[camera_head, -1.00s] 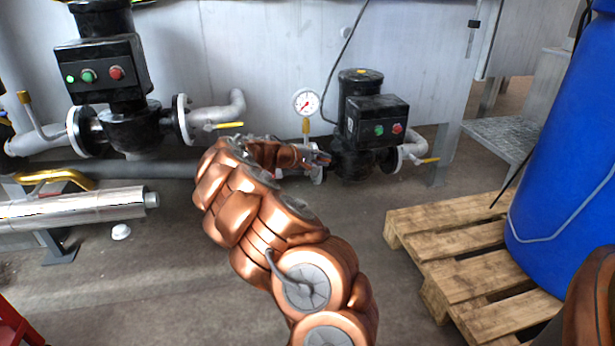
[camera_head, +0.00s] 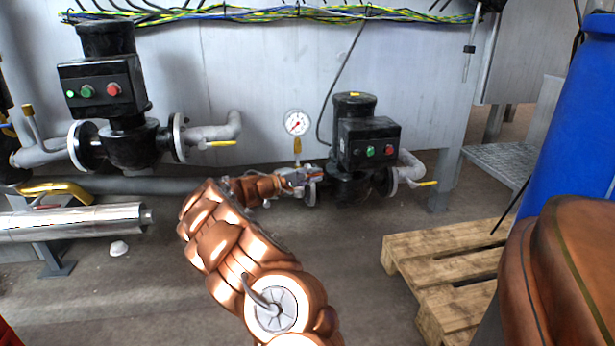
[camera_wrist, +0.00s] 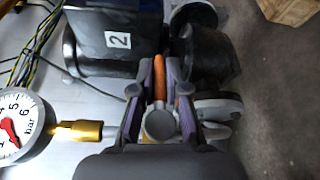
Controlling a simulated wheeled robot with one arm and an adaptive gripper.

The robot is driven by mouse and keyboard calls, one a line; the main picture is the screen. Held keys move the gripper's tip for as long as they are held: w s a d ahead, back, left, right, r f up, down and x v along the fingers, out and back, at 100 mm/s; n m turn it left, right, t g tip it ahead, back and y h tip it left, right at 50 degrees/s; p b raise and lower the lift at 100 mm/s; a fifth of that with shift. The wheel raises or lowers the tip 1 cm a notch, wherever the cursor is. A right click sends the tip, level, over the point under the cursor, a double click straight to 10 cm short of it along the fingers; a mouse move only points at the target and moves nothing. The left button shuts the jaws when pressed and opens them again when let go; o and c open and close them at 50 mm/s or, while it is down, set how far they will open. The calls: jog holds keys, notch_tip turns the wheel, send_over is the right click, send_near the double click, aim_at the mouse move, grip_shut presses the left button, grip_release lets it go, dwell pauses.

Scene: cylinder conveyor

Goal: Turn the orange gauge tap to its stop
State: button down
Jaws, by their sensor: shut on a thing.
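The orange gauge tap (camera_wrist: 159,72) shows in the wrist view as a narrow orange handle between the purple-sided fingers of my gripper (camera_wrist: 162,86). My gripper is shut on it. Another strip of orange shows at the right finger; I cannot tell whether it is part of the tap. The round pressure gauge (camera_wrist: 12,128) with a red needle and brass stem lies left of the fingers. In the head view the gauge (camera_head: 298,122) stands upright above the pipe, and my gripper (camera_head: 300,178) is just below it. The tap is too small to make out there.
A black pump (camera_head: 352,150) with green and red buttons stands right beside my gripper. A larger pump (camera_head: 105,90) is at the left. A wooden pallet (camera_head: 440,262) and blue barrel (camera_head: 580,140) stand at the right. Yellow-handled valves (camera_head: 425,183) stick out nearby. The floor between is open.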

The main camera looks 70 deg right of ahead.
jog(key=shift+w+r, duration=0.1)
jog(key=shift+w, duration=0.3)
jog(key=c, duration=1.5)
grip_release()
jog(key=o, duration=0.3)
jog(key=shift+s, duration=0.25)
jog(key=v, duration=1.2)
